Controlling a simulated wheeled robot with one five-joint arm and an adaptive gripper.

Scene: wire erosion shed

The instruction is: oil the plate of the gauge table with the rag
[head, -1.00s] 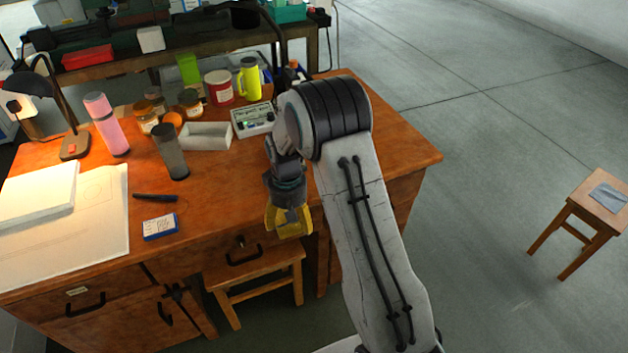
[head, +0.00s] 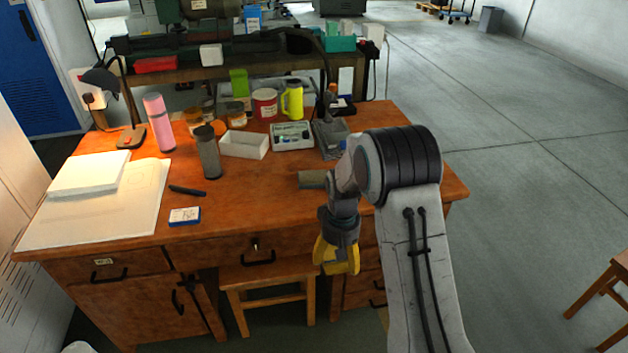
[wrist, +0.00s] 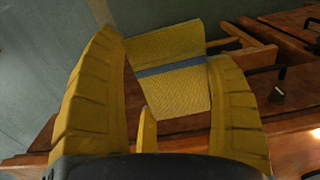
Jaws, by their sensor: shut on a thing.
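My gripper (head: 338,256) has yellow fingers and hangs in front of the desk's front edge. In the wrist view, my gripper (wrist: 165,110) is shut on a yellow woven rag with a blue-grey stripe (wrist: 172,75). The rag spreads out flat between and beyond the fingers. I cannot make out the rag in the head view. I cannot identify the gauge table for sure.
The wooden desk (head: 260,205) holds papers, a dark bottle (head: 208,153), a pink flask (head: 158,123), a white tray (head: 244,144), a grey box (head: 292,135) and several jars. A stool (head: 265,285) stands under its front. Another stool (head: 605,285) is at the right edge.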

